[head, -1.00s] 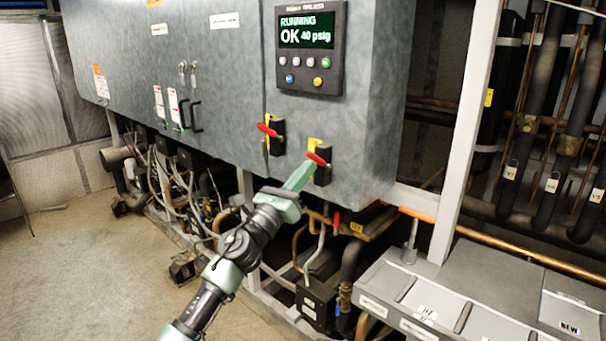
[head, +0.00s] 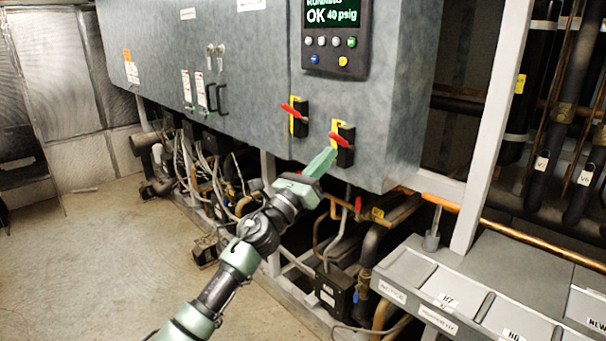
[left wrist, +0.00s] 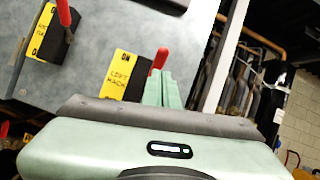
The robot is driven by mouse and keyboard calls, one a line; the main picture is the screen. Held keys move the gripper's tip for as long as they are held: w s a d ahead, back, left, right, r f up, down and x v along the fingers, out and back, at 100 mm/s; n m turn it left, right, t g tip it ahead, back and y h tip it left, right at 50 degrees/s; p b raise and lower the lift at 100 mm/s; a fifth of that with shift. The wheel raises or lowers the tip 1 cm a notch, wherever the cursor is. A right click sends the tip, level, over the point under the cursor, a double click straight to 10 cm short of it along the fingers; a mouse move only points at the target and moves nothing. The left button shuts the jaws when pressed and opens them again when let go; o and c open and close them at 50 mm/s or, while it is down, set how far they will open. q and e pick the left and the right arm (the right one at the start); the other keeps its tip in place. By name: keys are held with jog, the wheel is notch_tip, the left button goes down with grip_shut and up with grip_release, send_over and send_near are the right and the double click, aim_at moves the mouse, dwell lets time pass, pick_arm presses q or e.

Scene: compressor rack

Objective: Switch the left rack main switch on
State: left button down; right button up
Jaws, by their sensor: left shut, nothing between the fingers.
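Two black switches with red handles and yellow plates sit low on the grey cabinet: a left one (head: 299,122) and a right one (head: 345,157). In the head view both red handles slant from upper left to lower right. In the left wrist view the yellow plate (left wrist: 122,75) nearest my fingers has "ON" at its top and a word like "LEFT" below; the rest is hard to read. My left gripper (head: 327,156) is shut and empty, its green fingertips just below the right switch's handle (head: 338,139). Contact cannot be told. My right gripper is not in view.
A control panel (head: 337,40) above the switches reads "RUNNING OK 40 psig". Pipes, hoses and a black box (head: 335,292) crowd the space under the cabinet. A white post (head: 490,130) and a grey labelled bench (head: 480,285) stand at right. Floor is clear at left.

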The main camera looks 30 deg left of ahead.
pick_arm(q)
jog(key=s+a+r, duration=0.2)
jog(key=s, duration=0.8)
jog(key=shift+a+r, duration=0.15)
jog(key=shift+a, duration=0.25)
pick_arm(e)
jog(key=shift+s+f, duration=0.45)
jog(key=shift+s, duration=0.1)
pick_arm(q)
jog(key=shift+s, duration=0.1)
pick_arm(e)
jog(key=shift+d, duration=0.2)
